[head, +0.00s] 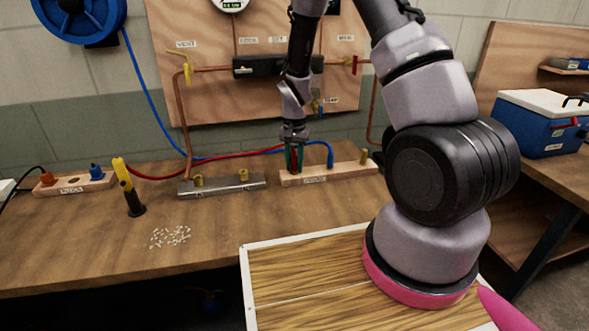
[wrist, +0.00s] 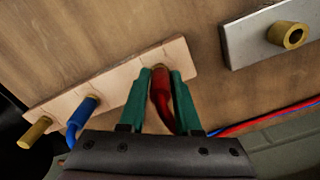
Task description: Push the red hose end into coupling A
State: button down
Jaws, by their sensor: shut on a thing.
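The red hose end (wrist: 162,97) is between the two green fingers of my gripper (wrist: 159,75) in the wrist view. My gripper (head: 294,168) is shut on it, pointing down at the left end of a pale wooden block (head: 347,170). The hose tip meets a bit of brass at that block (wrist: 115,82); I cannot tell whether it is seated there or just above. A metal block (head: 215,188) to the left carries two brass couplings, one at its left (head: 198,180) and one at its right (head: 244,175). The labels are too small to tell which is coupling A.
A blue hose end (head: 330,158) and a bare brass post (head: 364,157) stand on the same wooden block. A yellow-and-black tool (head: 129,187) stands at left, near small white pieces (head: 170,237). Copper pipes (head: 183,115) rise behind. The front of the bench is mostly clear.

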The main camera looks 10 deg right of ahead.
jog(key=shift+r, duration=1.05)
jog(key=shift+r, duration=1.45)
